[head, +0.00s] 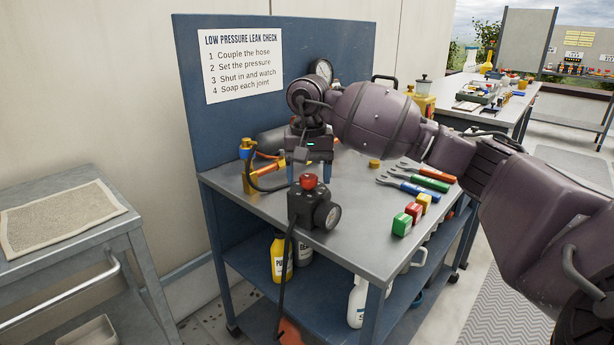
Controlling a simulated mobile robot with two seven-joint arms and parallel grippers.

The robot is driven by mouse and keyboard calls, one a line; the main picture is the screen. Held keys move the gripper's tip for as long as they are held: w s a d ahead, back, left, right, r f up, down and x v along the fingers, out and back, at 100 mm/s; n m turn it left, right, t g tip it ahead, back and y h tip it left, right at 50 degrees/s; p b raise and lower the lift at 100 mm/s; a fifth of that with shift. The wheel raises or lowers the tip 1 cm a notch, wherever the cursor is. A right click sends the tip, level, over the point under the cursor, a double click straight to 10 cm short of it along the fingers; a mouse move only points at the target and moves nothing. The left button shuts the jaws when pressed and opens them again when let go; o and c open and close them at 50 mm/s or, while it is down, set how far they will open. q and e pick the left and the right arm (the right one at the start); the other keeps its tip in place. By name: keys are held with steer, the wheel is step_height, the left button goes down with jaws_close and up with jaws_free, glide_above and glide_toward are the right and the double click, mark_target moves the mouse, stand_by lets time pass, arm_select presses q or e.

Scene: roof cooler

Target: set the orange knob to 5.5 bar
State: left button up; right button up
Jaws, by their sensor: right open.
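A black regulator block (302,207) stands near the front edge of the blue workbench, with a red-orange knob (309,181) on top. A dark round gauge (327,216) faces right on the block; its needle and numbers are too small to read. My right gripper (309,178) points down with its two blue fingers open. In the picture the fingers lie on either side of the knob and slightly behind it. I cannot tell whether they touch it. My left gripper is not in view.
On the grey benchtop (365,255) lie coloured wrenches (415,183) and small red, green and yellow blocks (406,218). A brass-and-blue fitting (247,158) with a hose stands left. A white sign (243,65) and another gauge (322,70) are at the back. A grey cart (70,250) stands left.

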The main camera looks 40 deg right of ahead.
steer(key=c, duration=0.9)
steer(key=shift+m, duration=0.3)
